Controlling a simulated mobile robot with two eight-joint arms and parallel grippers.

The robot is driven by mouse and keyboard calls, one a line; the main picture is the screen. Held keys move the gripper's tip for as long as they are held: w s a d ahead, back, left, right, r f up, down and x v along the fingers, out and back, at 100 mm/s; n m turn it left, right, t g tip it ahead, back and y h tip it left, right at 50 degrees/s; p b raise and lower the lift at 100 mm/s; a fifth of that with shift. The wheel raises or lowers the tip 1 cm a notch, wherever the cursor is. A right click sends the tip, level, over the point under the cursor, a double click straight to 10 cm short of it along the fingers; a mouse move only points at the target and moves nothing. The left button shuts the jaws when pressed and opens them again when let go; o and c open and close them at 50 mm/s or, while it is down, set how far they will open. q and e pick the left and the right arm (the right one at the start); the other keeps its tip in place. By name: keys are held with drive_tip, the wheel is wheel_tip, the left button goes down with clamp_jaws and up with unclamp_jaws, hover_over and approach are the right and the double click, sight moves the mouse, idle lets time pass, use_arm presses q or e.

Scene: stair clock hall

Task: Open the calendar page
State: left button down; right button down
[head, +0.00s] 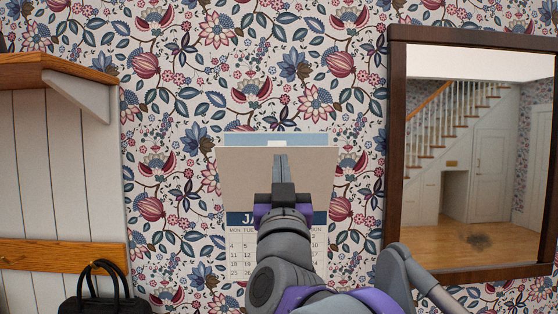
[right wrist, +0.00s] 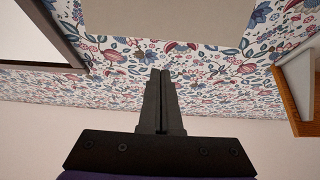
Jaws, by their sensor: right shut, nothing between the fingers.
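The wall calendar (head: 308,262) hangs on the flowered wall in the middle of the head view. It shows a dark blue header with part of "JA" and a date grid. Above the grid stands a plain beige page (head: 240,175), wider at its top edge, with a blue strip behind it. The page also shows in the right wrist view (right wrist: 165,14). My right gripper (head: 280,158) is shut and empty, in front of the page in the head view; its fingers also show in the right wrist view (right wrist: 160,72). I cannot tell whether they touch the page. My arm hides the grid's middle.
A dark-framed mirror (head: 480,140) hangs at right, reflecting a staircase. At left are a wooden shelf (head: 50,70) with a white bracket, white panelling and a rail with a black bag (head: 100,300). Bare wallpaper lies on both sides of the calendar.

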drive_tip(key=s+d+f+n+g+y, duration=0.25)
drive_tip(key=f+g, duration=0.25)
drive_tip(key=f, duration=1.3)
drive_tip(key=s+d+f+n+g+y, duration=0.1)
drive_tip(key=s+d+f+g, duration=0.3)
drive_tip(key=f, duration=1.3)
drive_tip(key=s+d+f+m+g+h, duration=0.1)
drive_tip(key=s+d+f+g, duration=0.2)
drive_tip(key=s+f, duration=0.2)
drive_tip(key=s+d+f+m+g+h, duration=0.1)
drive_tip(key=s+d+f+g, duration=0.2)
drive_tip(key=f, duration=0.9)
drive_tip(key=s+d+f+m+g+h, duration=0.1)
drive_tip(key=s+d+f+g, duration=0.2)
drive_tip(key=s+f, duration=0.6)
drive_tip(key=shift+d+f+g, duration=0.25)
drive_tip(key=shift+d+g, duration=0.05)
